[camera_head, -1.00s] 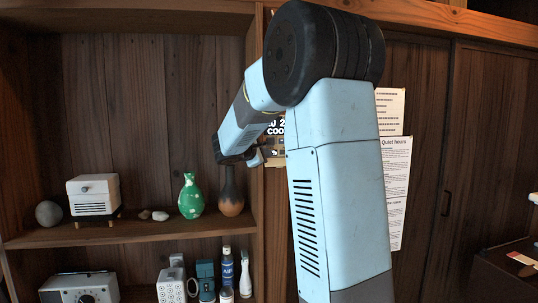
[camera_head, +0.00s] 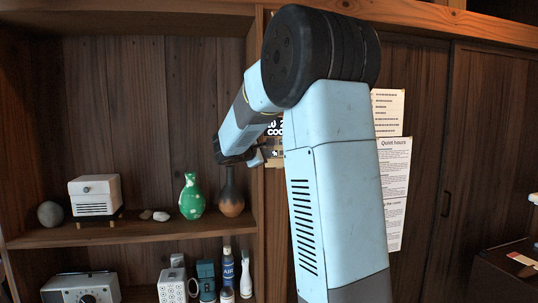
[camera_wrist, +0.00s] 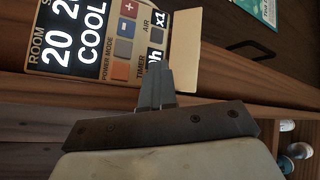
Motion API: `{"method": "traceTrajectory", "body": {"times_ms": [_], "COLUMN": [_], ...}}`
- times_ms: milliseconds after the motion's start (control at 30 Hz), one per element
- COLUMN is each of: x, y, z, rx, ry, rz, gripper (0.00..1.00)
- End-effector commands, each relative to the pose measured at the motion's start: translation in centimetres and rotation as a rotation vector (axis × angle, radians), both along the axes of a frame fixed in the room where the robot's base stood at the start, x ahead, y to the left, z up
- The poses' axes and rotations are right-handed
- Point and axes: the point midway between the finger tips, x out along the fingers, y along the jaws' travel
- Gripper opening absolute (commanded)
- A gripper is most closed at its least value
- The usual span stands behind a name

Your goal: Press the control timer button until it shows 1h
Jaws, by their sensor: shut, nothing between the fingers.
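The control panel (camera_wrist: 80,66) fills the upper left of the wrist view, turned on its side. Its black display reads ROOM 20, a partly cut second number and COOL. A red plus button (camera_wrist: 130,9), a minus button (camera_wrist: 126,29) and an orange button (camera_wrist: 120,71) show. The timer readout (camera_wrist: 154,58) shows an "h"; its digit is partly covered, so I cannot read it surely. My gripper (camera_wrist: 159,69) is shut and empty, its tips over the TIMER area. The timer button is hidden behind them; I cannot tell whether they touch. In the head view my arm partly hides the panel (camera_head: 275,129).
Paper notices (camera_head: 394,190) hang right of the panel in the head view. A shelf (camera_head: 130,235) at left holds a green vase (camera_head: 191,197), a brown vase (camera_head: 231,193) and a white box (camera_head: 95,195). A dark handle (camera_wrist: 252,43) shows beyond the panel.

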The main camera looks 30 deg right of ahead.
Motion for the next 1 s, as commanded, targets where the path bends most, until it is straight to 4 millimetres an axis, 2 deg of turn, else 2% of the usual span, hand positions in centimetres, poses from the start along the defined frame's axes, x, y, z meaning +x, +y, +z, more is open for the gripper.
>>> {"method": "traceTrajectory", "body": {"times_ms": [67,1000], "x": [0.64,1.44], "y": [-0.08,-0.58], "z": [0.62,-0.17], "rx": [-0.006,-0.005], "ry": [-0.011,-0.001], "rz": [0.010,0.004], "gripper": [0.00,0.00]}}
